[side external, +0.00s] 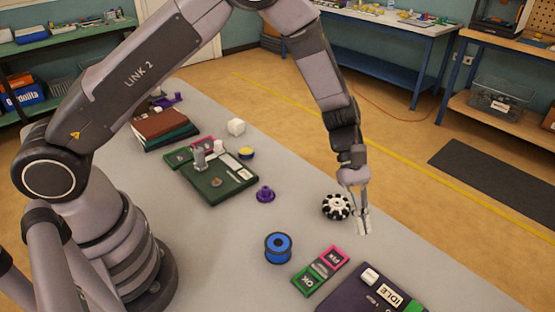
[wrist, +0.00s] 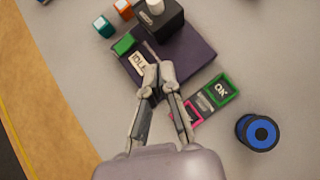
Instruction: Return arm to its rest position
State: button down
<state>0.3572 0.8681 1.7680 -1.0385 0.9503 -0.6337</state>
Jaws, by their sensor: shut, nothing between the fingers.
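My gripper (side external: 362,222) hangs low over the grey table (side external: 225,250) near its right edge in the side view. Its fingers are together with nothing between them. It is beside a black and white wheel (side external: 336,206), which stands just left of the fingers. In the wrist view my gripper (wrist: 158,72) points toward a dark purple board (wrist: 200,50) and covers part of it. Whether the fingertips touch the table cannot be told.
A blue spool (side external: 278,248) and a pink and green card (side external: 321,272) lie near the purple board (side external: 345,296). A dark green board (side external: 210,185), a purple piece (side external: 265,194), a white cube (side external: 236,127) and stacked books (side external: 165,130) stand farther back. The table's middle has clear patches.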

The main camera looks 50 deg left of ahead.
jog(key=s+a+r+m+t+y, duration=0.1)
jog(key=s+a+r+m+t, duration=0.15)
jog(key=a+r, duration=0.6)
jog(key=s+a+r+m+t+y, duration=0.1)
jog(key=s+a+r+m+y, duration=0.25)
jog(key=r, duration=0.75)
jog(key=s+a+r+m+t+y, duration=0.1)
jog(key=s+a+r+m+t, duration=0.1)
jog(key=s+a, duration=0.5)
jog(key=s+a+r+m+t+y, duration=0.2)
jog(key=s+a+r+m+t, duration=0.1)
jog(key=s+a, duration=0.5)
jog(key=shift+s+a+r+m+t, duration=0.15)
jog(key=shift+a+r+m+t, duration=0.2)
jog(key=shift+a+m+t, duration=0.35)
jog(key=shift+d+y, duration=0.1)
jog(key=shift+y, duration=0.15)
